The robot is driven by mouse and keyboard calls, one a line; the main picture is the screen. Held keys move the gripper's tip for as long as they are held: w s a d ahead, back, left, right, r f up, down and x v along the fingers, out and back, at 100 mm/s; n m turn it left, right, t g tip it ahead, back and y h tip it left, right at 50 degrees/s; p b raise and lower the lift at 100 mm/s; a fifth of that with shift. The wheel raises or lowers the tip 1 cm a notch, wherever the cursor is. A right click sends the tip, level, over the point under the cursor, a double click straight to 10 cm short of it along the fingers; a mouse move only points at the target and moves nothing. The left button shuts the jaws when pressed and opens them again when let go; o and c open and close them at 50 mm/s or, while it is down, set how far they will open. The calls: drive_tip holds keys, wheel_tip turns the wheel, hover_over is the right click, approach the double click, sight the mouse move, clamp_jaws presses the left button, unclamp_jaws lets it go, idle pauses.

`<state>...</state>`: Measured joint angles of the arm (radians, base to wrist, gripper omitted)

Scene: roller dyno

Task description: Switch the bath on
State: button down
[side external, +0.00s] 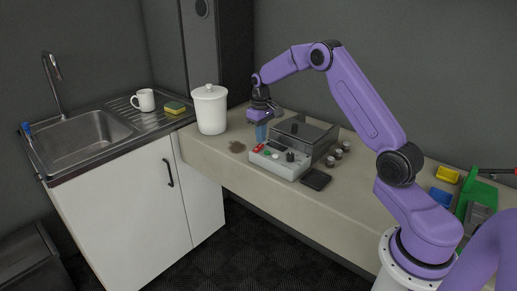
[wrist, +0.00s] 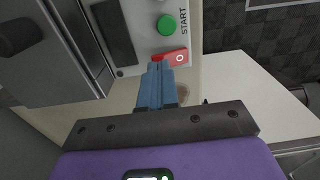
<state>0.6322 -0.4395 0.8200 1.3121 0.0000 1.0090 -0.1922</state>
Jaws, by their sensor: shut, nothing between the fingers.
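The bath (side external: 318,135) stands on the beige worktop, a grey box with a dark tank behind a light control panel (side external: 281,162). A red rocker switch (side external: 258,148) sits at the panel's left end; in the wrist view the red switch (wrist: 178,56) shows a white O. Beside it is a green button (wrist: 166,25) marked START. My gripper (side external: 261,139) is shut and empty, pointing down at the panel's left end. In the wrist view its blue fingertips (wrist: 160,66) overlap the switch's near left part; I cannot tell whether they touch.
A white lidded bucket (side external: 210,110) stands left of the bath, near a brown stain (side external: 237,147). A dark flat pad (side external: 316,179) lies in front, and small round pots (side external: 338,154) stand to the right. A sink (side external: 88,135) is at far left.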

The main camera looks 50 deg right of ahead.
sight(261, 145)
drive_tip(key=shift+f, duration=0.8)
idle(0.4)
drive_tip(key=shift+r, duration=3.55)
